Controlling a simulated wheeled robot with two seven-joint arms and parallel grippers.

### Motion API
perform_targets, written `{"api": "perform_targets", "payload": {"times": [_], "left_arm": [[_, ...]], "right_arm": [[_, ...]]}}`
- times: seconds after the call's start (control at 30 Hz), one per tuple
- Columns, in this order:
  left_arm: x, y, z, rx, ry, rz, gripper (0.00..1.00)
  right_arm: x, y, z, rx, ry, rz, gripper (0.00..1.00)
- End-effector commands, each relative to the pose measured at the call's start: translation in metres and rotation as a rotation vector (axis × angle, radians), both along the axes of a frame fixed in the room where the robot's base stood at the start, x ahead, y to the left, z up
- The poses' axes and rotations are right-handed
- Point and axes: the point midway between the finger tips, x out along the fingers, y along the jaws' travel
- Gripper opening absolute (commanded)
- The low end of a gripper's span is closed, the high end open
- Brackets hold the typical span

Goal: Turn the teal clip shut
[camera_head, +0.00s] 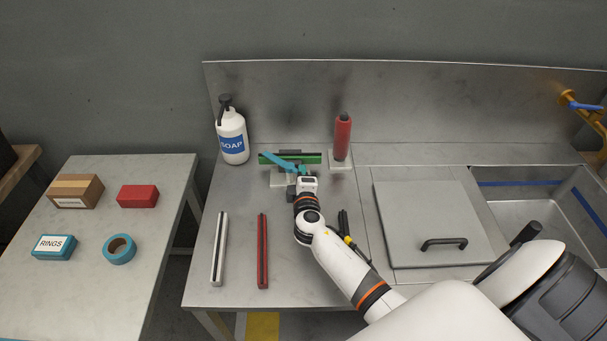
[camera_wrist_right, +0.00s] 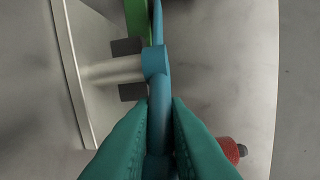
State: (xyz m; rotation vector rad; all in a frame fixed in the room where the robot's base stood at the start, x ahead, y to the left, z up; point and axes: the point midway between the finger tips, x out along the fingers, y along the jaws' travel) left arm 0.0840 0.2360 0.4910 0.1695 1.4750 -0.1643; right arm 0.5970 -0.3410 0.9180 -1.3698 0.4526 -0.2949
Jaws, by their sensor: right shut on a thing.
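The teal clip (camera_head: 277,157) is a narrow blue-teal bar at the back of the steel counter. It lies at a slant across a green bar (camera_head: 312,158) on a pale base. My right gripper (camera_head: 303,171) is at the right end of the clip. In the right wrist view my right gripper's teal fingers (camera_wrist_right: 160,125) are shut on the clip (camera_wrist_right: 155,62), one on each side. The green bar (camera_wrist_right: 137,18) shows beside the clip at the top. The fingers hide the clip's gripped end. My left gripper is not in view.
A soap bottle (camera_head: 232,136) stands left of the clip, and a red cylinder (camera_head: 342,137) stands on a pale base to its right. A white bar (camera_head: 219,248) and a red bar (camera_head: 262,251) lie in front. A steel lid (camera_head: 432,215) and sink (camera_head: 545,220) are at right.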

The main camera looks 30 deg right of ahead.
Motion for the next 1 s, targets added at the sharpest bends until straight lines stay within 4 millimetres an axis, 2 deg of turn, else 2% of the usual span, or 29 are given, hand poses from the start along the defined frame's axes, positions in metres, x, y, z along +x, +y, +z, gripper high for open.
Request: {"api": "perform_targets", "payload": {"times": [0.03, 0.3, 0.5, 0.7, 1.0], "left_arm": [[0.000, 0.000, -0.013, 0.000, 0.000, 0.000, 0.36], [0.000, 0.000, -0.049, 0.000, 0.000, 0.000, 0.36], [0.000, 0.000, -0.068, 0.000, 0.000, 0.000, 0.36], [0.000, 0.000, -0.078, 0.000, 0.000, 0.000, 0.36], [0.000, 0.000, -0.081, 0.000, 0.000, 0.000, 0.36]], "right_arm": [[-0.003, 0.000, -0.012, 0.006, 0.008, -0.056, 0.00], [-0.005, 0.012, -0.014, 0.005, 0.009, -0.271, 0.00], [-0.005, 0.017, -0.013, 0.003, 0.011, -0.382, 0.00], [-0.006, 0.020, -0.011, 0.003, 0.013, -0.446, 0.00], [-0.006, 0.021, -0.009, 0.003, 0.013, -0.473, 0.00]]}}
